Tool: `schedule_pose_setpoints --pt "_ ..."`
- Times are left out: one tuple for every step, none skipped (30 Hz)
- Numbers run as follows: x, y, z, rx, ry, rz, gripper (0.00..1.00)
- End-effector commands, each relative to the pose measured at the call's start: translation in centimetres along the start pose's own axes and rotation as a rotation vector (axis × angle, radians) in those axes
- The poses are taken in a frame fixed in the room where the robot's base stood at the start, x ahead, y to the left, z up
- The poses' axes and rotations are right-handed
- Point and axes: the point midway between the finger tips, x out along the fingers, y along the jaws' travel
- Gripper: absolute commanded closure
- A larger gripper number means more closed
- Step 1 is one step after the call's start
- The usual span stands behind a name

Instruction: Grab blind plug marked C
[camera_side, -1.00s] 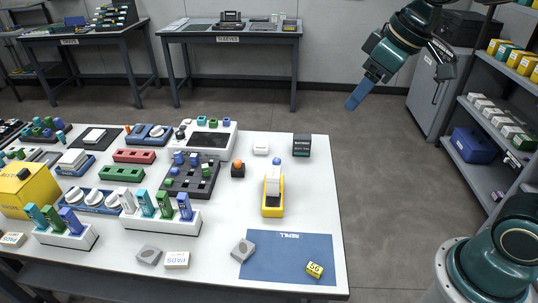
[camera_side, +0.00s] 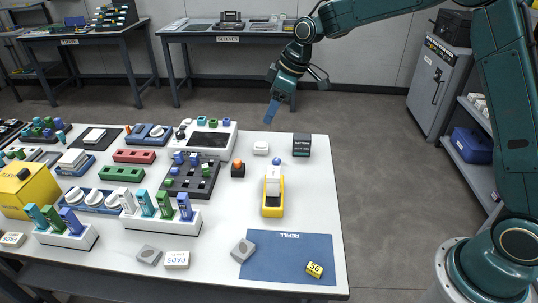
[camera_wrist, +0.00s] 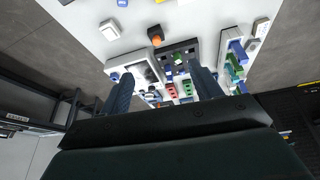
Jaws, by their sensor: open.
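My gripper (camera_side: 271,112) is open and empty in the air beyond the table's back edge, pointing down. In the wrist view its two blue fingers stand wide apart (camera_wrist: 161,74), with the table between and past them. A dark tray with sockets (camera_side: 209,184) sits mid-table and holds several small blue pieces (camera_side: 179,158) and a pale green one (camera_side: 206,170); these may be plugs. The tray also shows in the wrist view (camera_wrist: 166,52). No letter C is readable on any piece, so I cannot tell which plug is marked C.
A white device (camera_side: 222,139) stands behind the tray. An orange-topped black block (camera_side: 238,170), a yellow holder (camera_side: 273,210) and a dark box (camera_side: 301,146) stand to its right. White racks (camera_side: 163,222) with upright coloured pieces stand in front.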

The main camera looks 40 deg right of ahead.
Motion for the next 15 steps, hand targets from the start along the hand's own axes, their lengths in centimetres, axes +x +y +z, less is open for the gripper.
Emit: schedule_pose_setpoints --pt "1.6 0.5 -0.2 -0.014 -0.003 -0.013 0.36" --pt "2.4 0.7 -0.3 -0.025 -0.003 -0.019 0.36" --pt "3.4 1.1 -0.6 -0.039 -0.002 -0.026 0.36" --pt "4.3 1.3 -0.7 -0.048 -0.001 -0.032 0.36" --pt "5.1 1.5 -0.8 -0.058 0.000 -0.038 0.36" --pt "6.1 1.8 -0.9 -0.072 0.001 -0.045 0.36" --pt "6.9 1.9 -1.0 -0.081 0.002 -0.051 0.36" --pt "7.6 2.1 -1.0 -0.089 0.003 -0.056 0.36" --pt "8.6 2.3 -1.1 -0.101 0.003 -0.062 0.36" --pt "9.2 2.5 -1.1 -0.109 0.005 -0.066 0.36" --pt "9.8 2.6 -1.1 -0.115 0.006 -0.071 0.36" --pt "10.4 2.7 -1.1 -0.124 0.007 -0.076 0.36" --pt "10.8 2.8 -1.2 -0.130 0.009 -0.078 0.36" --pt "11.2 2.8 -1.2 -0.134 0.010 -0.081 0.36" --pt "11.7 2.9 -1.1 -0.140 0.010 -0.084 0.36"
